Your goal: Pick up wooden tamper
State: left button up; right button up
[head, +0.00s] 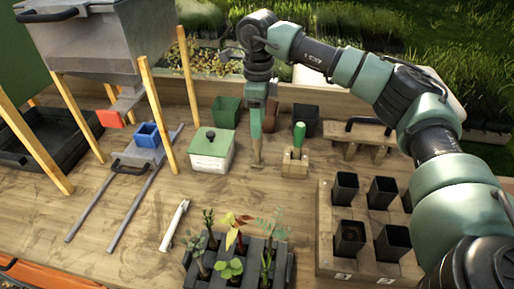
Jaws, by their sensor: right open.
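A wooden piece with a black bar handle on top and stubby wooden legs below stands at the back right of the bench. I take it to be the wooden tamper (376,133); its right end is close to my right arm in the picture. My right gripper (257,158) points down near the middle of the bench, well left of the tamper and apart from it. It is open, seen nearly edge-on, with nothing visible in it. My left gripper is out of view.
A wooden block (295,168) with a green-handled tool stands just right of the gripper. A lidded white box (212,148) is to its left. A seedling tray (289,270) and a wooden rack (326,225) of black pots stand in front.

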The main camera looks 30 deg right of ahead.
aim_at(258, 142)
jog(key=shift+w+d+f, duration=0.1)
jog(key=shift+w+f, duration=0.05)
jog(key=shift+f, duration=0.25)
jog(key=shift+s+f+p, duration=0.2)
jog(key=shift+f+p, duration=0.4)
jog(key=shift+f, duration=0.55)
notch_tip(258, 142, down, 4)
jog(key=shift+w+r+p, duration=0.1)
jog(key=shift+p, duration=0.6)
jog(key=shift+f, duration=0.5)
grip_shut()
